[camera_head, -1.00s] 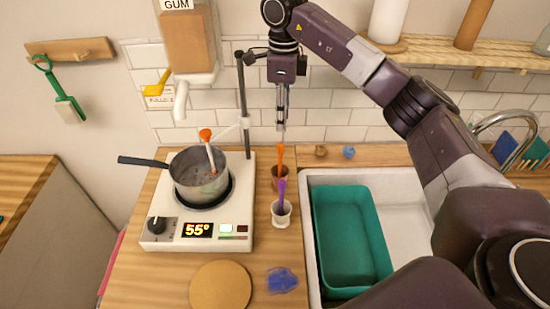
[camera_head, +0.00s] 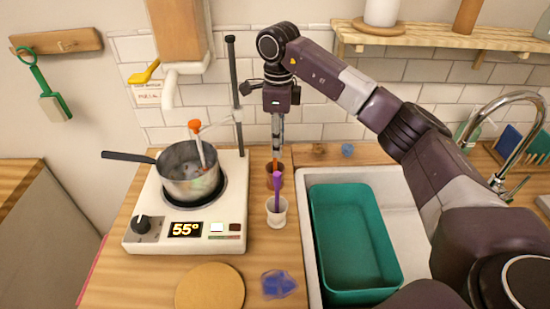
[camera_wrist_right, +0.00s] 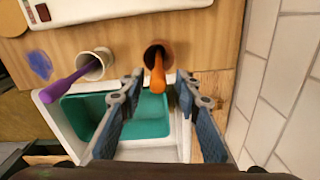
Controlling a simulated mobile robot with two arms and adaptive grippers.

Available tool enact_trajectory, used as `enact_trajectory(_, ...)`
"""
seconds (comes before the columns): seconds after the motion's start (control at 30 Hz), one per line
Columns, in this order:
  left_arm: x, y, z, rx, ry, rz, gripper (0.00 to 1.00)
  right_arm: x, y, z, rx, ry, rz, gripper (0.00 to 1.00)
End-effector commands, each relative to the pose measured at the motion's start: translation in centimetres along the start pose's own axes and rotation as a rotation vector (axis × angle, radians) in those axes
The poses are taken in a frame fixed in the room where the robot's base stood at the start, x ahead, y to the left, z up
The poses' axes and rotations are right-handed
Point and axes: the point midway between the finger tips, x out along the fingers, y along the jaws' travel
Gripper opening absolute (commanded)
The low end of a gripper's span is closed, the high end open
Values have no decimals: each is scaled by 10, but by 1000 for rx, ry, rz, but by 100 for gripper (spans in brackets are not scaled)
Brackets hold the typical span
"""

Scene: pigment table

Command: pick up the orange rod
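The orange rod (camera_wrist_right: 158,76) stands tilted in a brown cup (camera_head: 275,181). In the head view only a short piece of the rod (camera_head: 275,165) shows, under my right gripper (camera_head: 277,148). In the right wrist view my right gripper (camera_wrist_right: 160,80) has its two fingers apart, with the rod's end appearing in the gap between the tips. I cannot see either finger touching it. The brown cup's rim (camera_wrist_right: 168,47) shows behind the rod. My left gripper is in neither view.
A purple rod (camera_head: 277,188) leans in a white cup (camera_head: 276,214) just in front of the brown cup. A hot plate (camera_head: 140,210) with a pot (camera_head: 188,178) stands left. A sink with a teal basin (camera_head: 350,245) lies right. Tiled wall is behind.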

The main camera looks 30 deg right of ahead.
Motion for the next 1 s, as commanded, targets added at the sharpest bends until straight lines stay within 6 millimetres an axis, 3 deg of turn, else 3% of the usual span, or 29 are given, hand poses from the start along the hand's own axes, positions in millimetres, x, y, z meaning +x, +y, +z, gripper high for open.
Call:
enact_trajectory(0.27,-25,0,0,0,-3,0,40,32,4,7,-1,2,4,31)
enact_trajectory(0.4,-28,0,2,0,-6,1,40,50,3,7,0,0,2,31)
enact_trajectory(0.67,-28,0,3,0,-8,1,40,56,2,7,0,-1,-1,31)
enact_trajectory(1.0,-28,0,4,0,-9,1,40,55,3,7,-1,-1,0,0)
